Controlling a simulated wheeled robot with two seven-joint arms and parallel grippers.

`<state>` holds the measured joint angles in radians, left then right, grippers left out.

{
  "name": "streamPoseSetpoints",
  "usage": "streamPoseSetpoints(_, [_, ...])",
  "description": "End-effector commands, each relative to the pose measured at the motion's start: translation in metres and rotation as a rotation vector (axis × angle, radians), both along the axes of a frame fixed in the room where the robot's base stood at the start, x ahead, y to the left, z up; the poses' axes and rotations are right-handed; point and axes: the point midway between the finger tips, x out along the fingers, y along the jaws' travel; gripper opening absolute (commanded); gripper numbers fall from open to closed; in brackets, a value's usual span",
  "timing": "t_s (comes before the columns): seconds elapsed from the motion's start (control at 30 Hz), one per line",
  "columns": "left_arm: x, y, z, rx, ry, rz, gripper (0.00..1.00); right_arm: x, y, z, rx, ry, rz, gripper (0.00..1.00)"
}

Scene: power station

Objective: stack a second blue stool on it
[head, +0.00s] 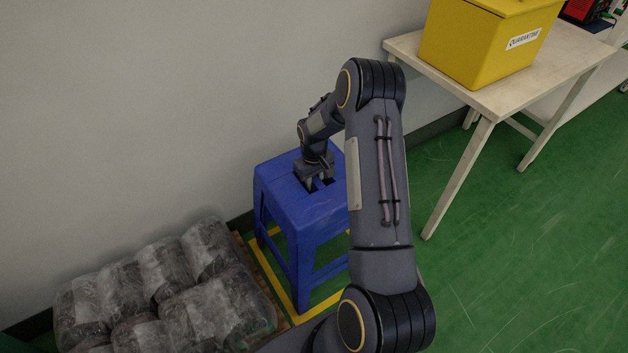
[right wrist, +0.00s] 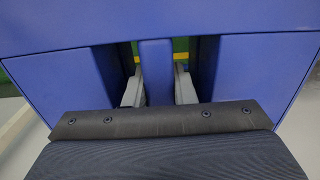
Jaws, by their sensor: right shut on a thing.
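A blue stool (head: 303,212) stands upright by the wall, inside or just over a yellow floor outline (head: 262,268). Only one stool shape can be made out; I cannot tell whether another is nested in it. My right gripper (head: 319,183) points down at the middle of its seat. In the right wrist view, the fingers of my right gripper (right wrist: 158,88) go into two slots in the seat and are shut on the blue bar (right wrist: 156,70) between them. My arm hides the stool's right side. My left gripper is not in view.
Several plastic-wrapped bundles (head: 170,270) lie on a pallet to the left, close to the stool. A pale table (head: 510,90) with a yellow quarantine bin (head: 485,45) stands at the back right. The green floor (head: 520,260) on the right is clear.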

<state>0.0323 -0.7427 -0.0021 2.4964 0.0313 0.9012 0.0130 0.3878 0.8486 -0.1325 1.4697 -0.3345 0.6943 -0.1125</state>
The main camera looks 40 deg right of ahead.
Motion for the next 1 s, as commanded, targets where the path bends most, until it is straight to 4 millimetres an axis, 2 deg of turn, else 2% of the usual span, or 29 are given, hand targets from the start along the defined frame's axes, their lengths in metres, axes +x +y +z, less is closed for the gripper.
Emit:
streamPoseSetpoints(0.07, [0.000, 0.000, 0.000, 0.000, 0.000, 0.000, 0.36, 0.001, 0.000, 0.002, -0.001, -0.004, 0.000, 0.00])
streamPoseSetpoints(0.1, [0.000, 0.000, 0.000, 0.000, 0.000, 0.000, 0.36, 0.001, 0.000, 0.002, -0.001, -0.004, 0.000, 0.25])
streamPoseSetpoints(0.3, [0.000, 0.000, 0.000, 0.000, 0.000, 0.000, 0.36, 0.001, 0.000, 0.001, 0.000, -0.002, 0.000, 0.49])
streamPoseSetpoints(0.53, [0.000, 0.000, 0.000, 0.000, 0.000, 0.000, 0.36, -0.001, 0.000, -0.001, 0.000, 0.003, 0.000, 0.49])
streamPoseSetpoints(0.63, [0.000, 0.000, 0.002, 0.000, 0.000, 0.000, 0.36, 0.000, 0.000, 0.005, 0.000, 0.001, 0.000, 0.49])
streamPoseSetpoints(1.0, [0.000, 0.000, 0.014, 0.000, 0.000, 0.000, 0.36, 0.001, -0.001, 0.065, -0.001, -0.003, 0.000, 0.49])
